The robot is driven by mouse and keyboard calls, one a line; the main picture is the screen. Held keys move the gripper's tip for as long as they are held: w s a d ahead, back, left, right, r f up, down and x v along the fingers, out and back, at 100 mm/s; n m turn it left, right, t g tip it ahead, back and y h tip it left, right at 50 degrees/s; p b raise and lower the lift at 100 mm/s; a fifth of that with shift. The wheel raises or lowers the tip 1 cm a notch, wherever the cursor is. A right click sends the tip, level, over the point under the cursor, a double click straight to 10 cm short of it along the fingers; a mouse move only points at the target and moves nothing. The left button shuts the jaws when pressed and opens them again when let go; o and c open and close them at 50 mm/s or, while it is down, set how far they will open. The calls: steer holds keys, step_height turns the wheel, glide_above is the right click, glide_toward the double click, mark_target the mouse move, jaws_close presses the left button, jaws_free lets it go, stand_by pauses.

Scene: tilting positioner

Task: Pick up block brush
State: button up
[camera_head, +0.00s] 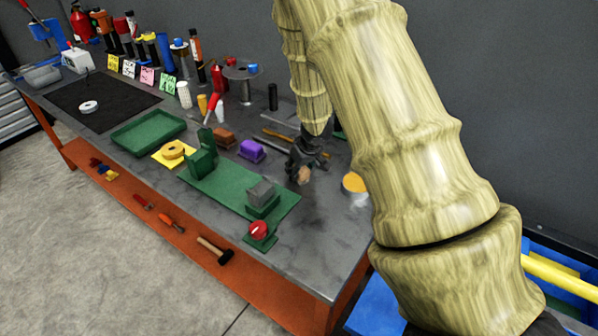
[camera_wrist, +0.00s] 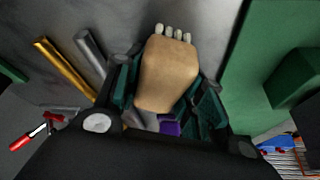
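The block brush (camera_wrist: 166,75) is a tan wooden block with short pale bristle tufts at its far end. In the wrist view it fills the space between the dark green finger pads of my gripper (camera_wrist: 168,92), which press on both its sides. In the head view my gripper (camera_head: 304,160) points down over the grey bench, right of the green positioner, and a tan bit of the brush (camera_head: 304,175) shows at the fingertips. My arm hides part of the bench behind it. I cannot tell whether the brush touches the bench.
The green positioner (camera_head: 225,188) with a grey block (camera_head: 262,192) and red knob (camera_head: 258,230) stands left of my gripper. A purple block (camera_head: 251,150) and a brown block (camera_head: 224,137) lie nearby. A round tin (camera_head: 355,183) stands to the right.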

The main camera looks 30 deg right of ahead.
steer(key=shift+c, duration=1.3)
steer(key=shift+r, duration=0.1)
steer(key=shift+r+p, duration=0.4)
steer(key=shift+r, duration=1.25)
steer(key=shift+s+a+f+b, duration=0.1)
steer(key=shift+s+a+b, duration=0.05)
steer(key=shift+s+b, duration=0.15)
steer(key=s+a+b, duration=0.1)
steer(key=s+a, duration=0.1)
steer(key=s, duration=0.2)
steer(key=s+a+r+b, duration=0.1)
steer(key=s+a+b, duration=0.1)
steer(key=s, duration=0.3)
steer(key=s+a+b, duration=0.2)
steer(key=s+a, duration=0.1)
steer(key=s, duration=0.1)
steer(key=shift+s+r, duration=0.35)
steer(key=o, duration=0.4)
steer(key=shift+c, duration=0.9)
